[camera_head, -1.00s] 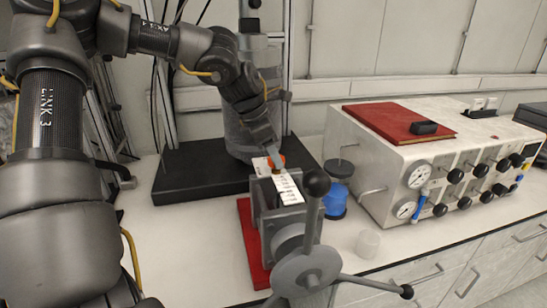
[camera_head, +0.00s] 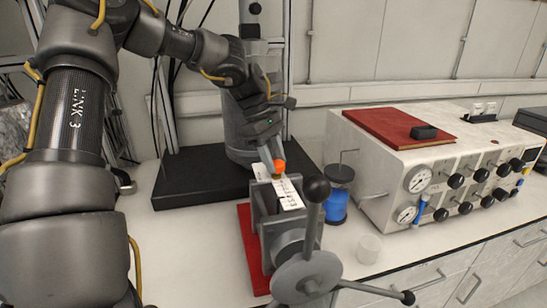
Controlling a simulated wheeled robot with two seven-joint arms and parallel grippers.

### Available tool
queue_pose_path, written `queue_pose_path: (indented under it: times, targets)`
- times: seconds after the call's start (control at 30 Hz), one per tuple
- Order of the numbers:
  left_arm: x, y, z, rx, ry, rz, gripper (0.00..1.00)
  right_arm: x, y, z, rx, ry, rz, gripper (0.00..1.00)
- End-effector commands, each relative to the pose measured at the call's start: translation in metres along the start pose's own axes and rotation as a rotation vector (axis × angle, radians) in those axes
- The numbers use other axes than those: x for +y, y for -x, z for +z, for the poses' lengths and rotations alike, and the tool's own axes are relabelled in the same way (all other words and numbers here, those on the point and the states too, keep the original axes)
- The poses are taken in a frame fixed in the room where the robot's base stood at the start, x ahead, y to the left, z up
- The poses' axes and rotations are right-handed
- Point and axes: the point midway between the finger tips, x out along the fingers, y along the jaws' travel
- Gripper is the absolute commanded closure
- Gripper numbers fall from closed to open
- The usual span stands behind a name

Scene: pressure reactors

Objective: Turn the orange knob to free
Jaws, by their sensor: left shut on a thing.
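The orange knob (camera_head: 280,165) sits at the back end of a grey metal device with a white label plate (camera_head: 289,194) on top. My left gripper (camera_head: 274,166) reaches down from behind and is shut on the knob. Its fingers partly hide the knob, and I cannot read the knob's position or the label's small text. The device has a black ball lever (camera_head: 317,188) and a spoked hand wheel (camera_head: 306,278) at its front. My right gripper is not in view.
The device stands on a red base (camera_head: 248,245). A blue bottle (camera_head: 336,204) and a small clear beaker (camera_head: 368,248) stand to its right. A gauge panel box (camera_head: 380,165) with a red book (camera_head: 397,124) fills the right side. A black stand base (camera_head: 190,175) lies behind.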

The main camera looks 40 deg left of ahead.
Motion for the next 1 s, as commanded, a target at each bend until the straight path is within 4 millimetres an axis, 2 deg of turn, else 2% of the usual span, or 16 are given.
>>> queue_pose_path:
  times: [0.57, 0.6, 0.77, 1.0]
  targets:
    - [0.0005, 0.0, 0.0007, 0.0, -0.034, -0.012, 0.83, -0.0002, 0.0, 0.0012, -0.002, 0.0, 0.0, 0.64]
    - [0.0005, 0.0, 0.0007, 0.0, -0.034, -0.012, 0.59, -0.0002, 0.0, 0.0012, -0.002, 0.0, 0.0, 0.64]
    - [0.0004, 0.0, 0.0004, 0.0, -0.033, -0.012, 0.39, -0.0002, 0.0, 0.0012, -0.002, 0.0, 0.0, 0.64]
    - [0.0002, 0.0002, 0.0001, 0.0, -0.031, -0.012, 0.39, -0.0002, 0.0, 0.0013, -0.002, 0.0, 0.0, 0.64]
